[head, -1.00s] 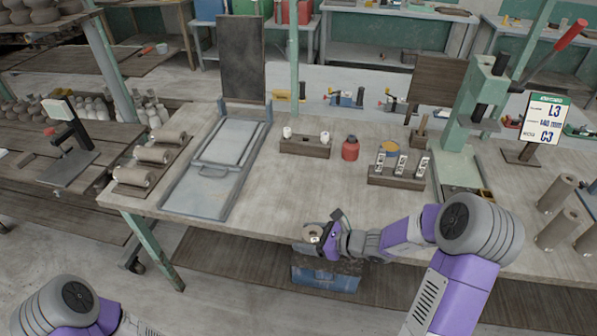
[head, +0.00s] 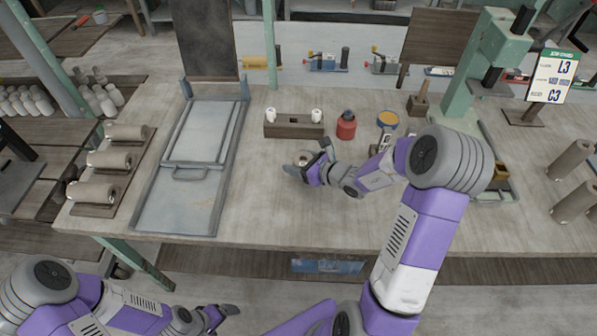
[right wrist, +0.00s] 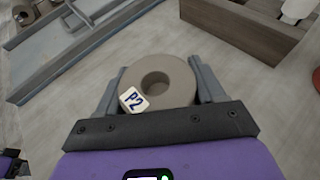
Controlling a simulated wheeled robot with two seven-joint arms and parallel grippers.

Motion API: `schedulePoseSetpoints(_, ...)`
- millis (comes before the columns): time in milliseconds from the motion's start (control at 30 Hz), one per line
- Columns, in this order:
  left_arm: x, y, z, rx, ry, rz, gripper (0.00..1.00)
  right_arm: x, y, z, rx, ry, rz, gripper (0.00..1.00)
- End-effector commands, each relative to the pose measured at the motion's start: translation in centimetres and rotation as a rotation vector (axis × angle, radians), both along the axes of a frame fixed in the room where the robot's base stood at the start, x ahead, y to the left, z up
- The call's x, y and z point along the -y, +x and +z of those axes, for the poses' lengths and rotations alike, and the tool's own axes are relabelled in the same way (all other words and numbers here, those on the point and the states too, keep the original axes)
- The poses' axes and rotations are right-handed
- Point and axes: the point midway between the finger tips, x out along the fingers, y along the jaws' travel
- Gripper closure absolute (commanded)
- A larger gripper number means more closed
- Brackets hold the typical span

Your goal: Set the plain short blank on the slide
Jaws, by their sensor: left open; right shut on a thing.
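My right gripper (head: 308,164) is shut on a short clay blank (head: 303,159) above the tabletop, right of the slide. In the right wrist view the blank (right wrist: 160,78) is a grey-brown hollow cylinder seen end on, between the two fingers, with a white tag marked P2 on it. The slide (head: 172,208) is a grey metal tray with raised rails and a handled panel, on the left part of the table. Its side rail also shows in the right wrist view (right wrist: 62,62). My left gripper (head: 220,312) is open and empty, below the table's front edge.
Blanks lie on a rack (head: 140,165) left of the slide. The table's front middle is clear.

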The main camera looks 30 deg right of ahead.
Motion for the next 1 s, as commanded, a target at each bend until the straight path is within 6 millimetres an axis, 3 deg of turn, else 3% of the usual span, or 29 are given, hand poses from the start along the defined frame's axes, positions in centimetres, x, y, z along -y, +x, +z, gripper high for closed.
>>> schedulePoseSetpoints(300,0.0,0.0,-1.3,0.001,0.000,0.000,0.07,0.0,0.0,-3.7,0.000,0.002,0.001,0.72)
schedulePoseSetpoints(700,0.0,0.1,-1.7,0.001,0.000,0.000,0.07,0.0,0.1,-4.2,0.003,-0.001,0.001,0.72)
schedulePoseSetpoints(733,0.0,0.0,-1.6,0.001,0.000,0.000,0.07,0.0,0.0,-4.2,0.002,0.000,0.000,0.29)
schedulePoseSetpoints(867,0.0,0.0,-1.5,0.001,0.000,0.000,0.07,0.0,0.0,-4.1,0.001,-0.001,0.000,0.09)
schedulePoseSetpoints(1000,0.0,0.0,-1.5,0.001,0.000,0.000,0.07,0.0,0.0,-4.1,0.001,-0.001,0.000,0.07)
